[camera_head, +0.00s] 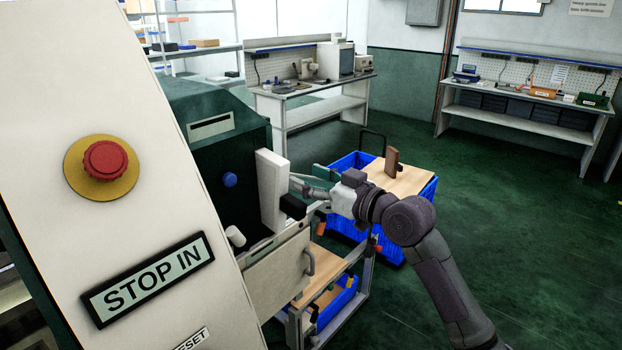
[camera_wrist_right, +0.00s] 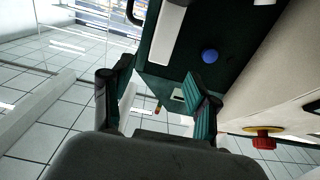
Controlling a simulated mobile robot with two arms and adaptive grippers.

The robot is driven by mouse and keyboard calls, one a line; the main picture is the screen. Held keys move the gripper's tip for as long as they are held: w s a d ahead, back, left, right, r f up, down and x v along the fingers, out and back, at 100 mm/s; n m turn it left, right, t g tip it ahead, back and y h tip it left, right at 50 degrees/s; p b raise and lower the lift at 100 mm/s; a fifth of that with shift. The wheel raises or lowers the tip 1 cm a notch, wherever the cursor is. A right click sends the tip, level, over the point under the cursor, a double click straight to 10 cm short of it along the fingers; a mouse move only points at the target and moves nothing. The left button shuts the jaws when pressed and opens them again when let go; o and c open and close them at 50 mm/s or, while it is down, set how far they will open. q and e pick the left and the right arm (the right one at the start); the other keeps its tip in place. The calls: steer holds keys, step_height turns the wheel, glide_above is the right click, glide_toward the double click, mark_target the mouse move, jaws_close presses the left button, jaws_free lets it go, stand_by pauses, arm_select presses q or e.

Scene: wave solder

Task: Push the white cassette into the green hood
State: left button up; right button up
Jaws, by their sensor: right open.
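The white cassette (camera_head: 271,190) is an upright slab sticking out of the front of the dark green hood (camera_head: 205,105). In the right wrist view the cassette (camera_wrist_right: 166,33) shows at the top, beside a blue round button on the hood (camera_wrist_right: 238,28). My right gripper (camera_head: 303,190) is just right of the cassette's outer face, with its fingers open and pointing toward it. In the wrist view nothing sits between its fingertips (camera_wrist_right: 158,70). I cannot tell whether they touch the cassette. The cassette's inner part is hidden in the hood. My left gripper is not in view.
A white panel (camera_head: 130,210) with a red stop button (camera_head: 105,160) fills the left. Below the cassette is a beige panel (camera_head: 278,275) with a handle. A blue cart with a wooden top (camera_head: 405,180) stands behind my right arm. The green floor at right is clear.

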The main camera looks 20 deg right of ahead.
steer(key=shift+m, duration=0.3)
steer(key=c, duration=0.5)
steer(key=m, duration=0.2)
steer(key=shift+s+d+f+m+p, duration=0.2)
steer(key=shift+f+m+p, duration=0.1)
steer(key=shift+f+p, duration=0.1)
steer(key=c, duration=0.6)
steer(key=m, duration=0.2)
steer(key=f+m, duration=0.1)
steer(key=m, duration=0.1)
steer(key=s+m+p, duration=0.1)
steer(key=m, duration=0.1)
steer(key=shift+d+f+m, duration=0.3)
jaws_close()
steer(key=m+p, duration=0.3)
steer(key=m, duration=2.1)
glide_toward(303, 206)
steer(key=shift+b+x, duration=0.3)
steer(key=shift+x, duration=3.1)
